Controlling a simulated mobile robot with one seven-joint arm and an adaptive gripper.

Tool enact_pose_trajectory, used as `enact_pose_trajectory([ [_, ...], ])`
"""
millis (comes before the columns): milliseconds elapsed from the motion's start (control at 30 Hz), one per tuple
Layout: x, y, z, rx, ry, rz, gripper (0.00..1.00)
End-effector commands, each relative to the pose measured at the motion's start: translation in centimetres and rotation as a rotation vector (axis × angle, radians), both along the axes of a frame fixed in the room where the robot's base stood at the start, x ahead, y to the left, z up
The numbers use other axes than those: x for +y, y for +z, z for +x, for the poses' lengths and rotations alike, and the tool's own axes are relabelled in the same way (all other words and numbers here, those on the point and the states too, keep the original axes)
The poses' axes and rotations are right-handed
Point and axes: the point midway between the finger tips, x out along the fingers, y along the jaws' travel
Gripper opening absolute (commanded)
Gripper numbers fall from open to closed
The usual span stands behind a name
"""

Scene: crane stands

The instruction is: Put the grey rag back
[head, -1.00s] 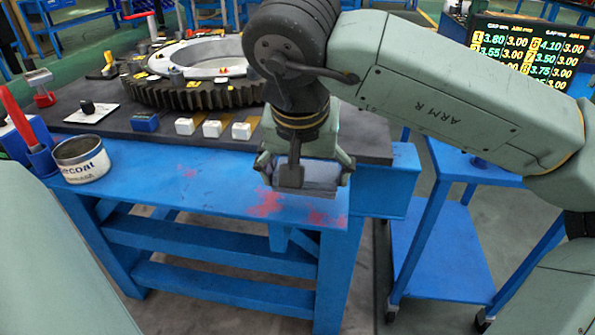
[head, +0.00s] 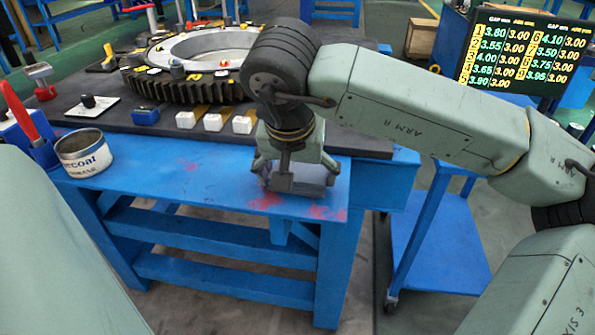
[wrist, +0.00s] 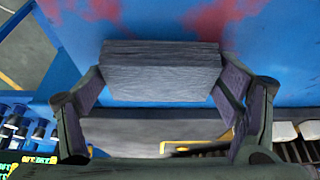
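The grey rag (head: 312,187) looks like a folded, block-shaped bundle at the bare front strip of the blue bench (head: 190,175), beside red stains. My gripper (head: 296,178) points down over it, with a finger on each side. In the wrist view the rag (wrist: 160,72) spans the space between the fingertips, and both fingers appear to touch its ends. The rag is at or just above the bench top; I cannot tell whether it touches. The near finger hides part of it in the head view.
A labelled can (head: 82,155) and a blue holder with a red-handled tool (head: 22,112) stand at the bench's left. Behind is a dark plate with a large gear ring (head: 190,88) and several white blocks (head: 212,122). A blue cart (head: 435,240) stands right.

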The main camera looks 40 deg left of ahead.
Motion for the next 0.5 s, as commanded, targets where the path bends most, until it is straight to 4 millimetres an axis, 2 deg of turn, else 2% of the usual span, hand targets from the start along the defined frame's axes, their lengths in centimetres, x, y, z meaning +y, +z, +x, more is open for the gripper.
enact_pose_trajectory([
  [233,-0.01,0.03,-0.01,0.001,0.000,-0.001,1.00],
  [500,0.00,0.04,-0.01,0.001,0.000,-0.001,1.00],
])
